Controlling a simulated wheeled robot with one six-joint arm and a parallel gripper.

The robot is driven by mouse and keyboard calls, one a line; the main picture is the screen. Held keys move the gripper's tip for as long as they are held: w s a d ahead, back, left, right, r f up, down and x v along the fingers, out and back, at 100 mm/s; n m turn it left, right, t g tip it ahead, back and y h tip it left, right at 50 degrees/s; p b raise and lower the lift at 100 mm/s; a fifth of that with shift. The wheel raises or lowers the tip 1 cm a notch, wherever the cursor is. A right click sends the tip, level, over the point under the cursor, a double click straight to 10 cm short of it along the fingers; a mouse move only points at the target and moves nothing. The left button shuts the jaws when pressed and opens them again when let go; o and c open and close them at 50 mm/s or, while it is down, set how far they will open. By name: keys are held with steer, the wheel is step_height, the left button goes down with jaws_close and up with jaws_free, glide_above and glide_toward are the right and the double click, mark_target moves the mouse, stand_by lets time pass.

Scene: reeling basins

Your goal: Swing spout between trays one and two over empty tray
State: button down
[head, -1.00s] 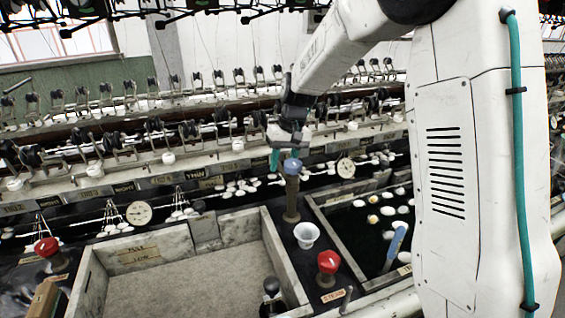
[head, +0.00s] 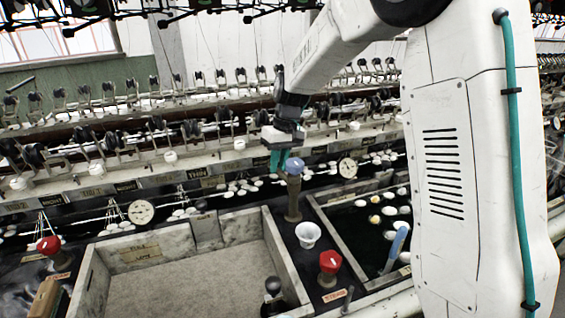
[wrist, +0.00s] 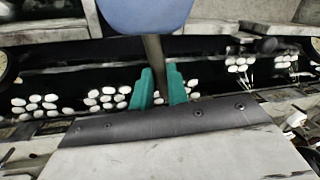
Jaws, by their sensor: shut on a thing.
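The spout stands on a brass-brown post (head: 293,203) between the two trays, with a blue knob (head: 294,166) on top. My gripper (head: 277,161) has teal fingers just behind and left of the knob. In the wrist view, a dark bar of the spout (wrist: 155,52) runs from under the blue knob to between the teal fingers (wrist: 160,92), which are shut on it. The spout's end is hidden. The left tray (head: 97,275) is a grey stone basin with a bare floor. The right tray (head: 330,225) holds dark water with white and yellowish cocoons.
A blue handle (head: 397,243) leans in the right tray. Reeling spindles line the back.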

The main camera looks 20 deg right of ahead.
steer(key=s+a+n+g+h, duration=0.1)
steer(key=s+a+n, duration=0.5)
steer(key=n, duration=0.9)
steer(key=shift+s+a+g+h, duration=0.35)
steer(key=shift+s+h, duration=0.25)
steer(key=shift+s, duration=0.2)
steer(key=c, duration=1.4)
jaws_free()
steer(key=shift+o, duration=0.2)
steer(key=v, duration=0.7)
steer(key=shift+r, duration=0.4)
